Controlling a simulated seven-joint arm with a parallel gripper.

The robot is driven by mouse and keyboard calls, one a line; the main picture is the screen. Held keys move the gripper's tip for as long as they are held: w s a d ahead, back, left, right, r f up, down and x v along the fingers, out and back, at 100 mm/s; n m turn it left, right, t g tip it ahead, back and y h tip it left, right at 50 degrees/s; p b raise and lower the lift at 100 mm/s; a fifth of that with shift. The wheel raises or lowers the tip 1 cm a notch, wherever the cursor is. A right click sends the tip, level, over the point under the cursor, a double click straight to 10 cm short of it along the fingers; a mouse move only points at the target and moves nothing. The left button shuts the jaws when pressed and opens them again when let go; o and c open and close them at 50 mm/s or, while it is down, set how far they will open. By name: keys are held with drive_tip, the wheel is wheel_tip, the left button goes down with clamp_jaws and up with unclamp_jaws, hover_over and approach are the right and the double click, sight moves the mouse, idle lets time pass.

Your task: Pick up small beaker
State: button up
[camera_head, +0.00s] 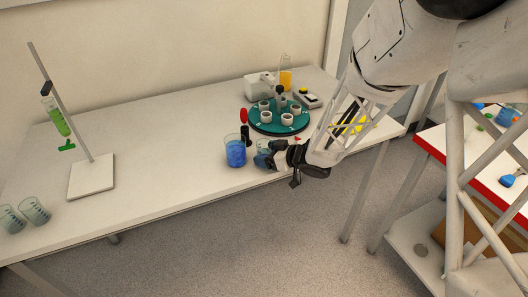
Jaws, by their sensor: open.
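A small beaker (262,160) with a bluish tint stands near the front edge of the white table, partly hidden by my gripper. My gripper (270,157) is open, with its dark fingers at the beaker's right side. I cannot tell whether they touch it or reach around it. A larger beaker with blue liquid (235,153) stands just left of it.
Behind stands a teal round rack (262,127) with several white cups. A cylinder of orange liquid (286,79) and a white device (259,86) are farther back. A burette stand (92,176) and two empty beakers (35,211) are at left. The table's middle-left is clear.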

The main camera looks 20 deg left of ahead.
sight(267, 144)
drive_tip(key=shift+w+a+f, duration=0.15)
drive_tip(key=shift+a+f, duration=0.1)
drive_tip(key=shift+a, duration=0.4)
drive_tip(key=c, duration=1)
drive_tip(key=shift+c, duration=0.2)
drive_tip(key=shift+r, duration=0.15)
drive_tip(key=shift+r, duration=0.8)
wheel_tip(267, 144, up, 2)
drive_tip(key=s+d+r, duration=0.1)
drive_tip(key=s+d, duration=0.8)
drive_tip(key=s, duration=0.4)
drive_tip(key=shift+d, duration=0.15)
